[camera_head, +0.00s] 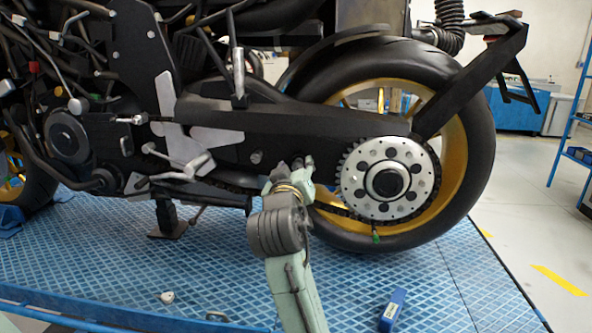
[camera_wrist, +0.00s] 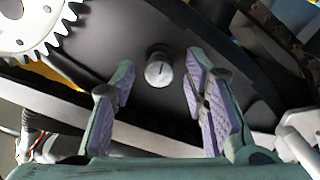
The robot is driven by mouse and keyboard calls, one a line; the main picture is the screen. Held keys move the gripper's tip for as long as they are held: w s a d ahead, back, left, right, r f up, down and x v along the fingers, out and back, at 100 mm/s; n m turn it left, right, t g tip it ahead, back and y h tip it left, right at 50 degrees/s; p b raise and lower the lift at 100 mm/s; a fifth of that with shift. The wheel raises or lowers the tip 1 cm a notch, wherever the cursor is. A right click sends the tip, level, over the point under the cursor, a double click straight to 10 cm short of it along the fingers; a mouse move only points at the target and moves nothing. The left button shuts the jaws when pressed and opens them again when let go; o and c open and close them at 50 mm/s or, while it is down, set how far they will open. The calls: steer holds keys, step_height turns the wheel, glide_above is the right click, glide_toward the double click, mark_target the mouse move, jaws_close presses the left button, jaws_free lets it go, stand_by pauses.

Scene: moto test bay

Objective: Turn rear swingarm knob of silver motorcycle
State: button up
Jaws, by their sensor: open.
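The motorcycle's black rear swingarm (camera_head: 290,122) runs across the middle of the head view toward the rear wheel. A small silver knob (camera_head: 257,157) sticks out of the swingarm's side, left of the sprocket. In the wrist view the knob (camera_wrist: 158,70) shows round and grey, with a dark line on its face. My gripper (camera_head: 291,166) is just right of the knob in the head view. In the wrist view my gripper (camera_wrist: 160,88) is open, its purple-padded fingers on either side of the knob with gaps on both sides. Nothing is held.
A silver toothed sprocket (camera_head: 388,178) and the rear wheel (camera_head: 478,130) with its gold rim stand close to the right of my gripper. A silver footrest bracket (camera_head: 190,155) lies to the left. The blue platform (camera_head: 130,265) carries a small blue box (camera_head: 391,310).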

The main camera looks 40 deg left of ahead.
steer(key=v, duration=1.2)
stand_by(0.3)
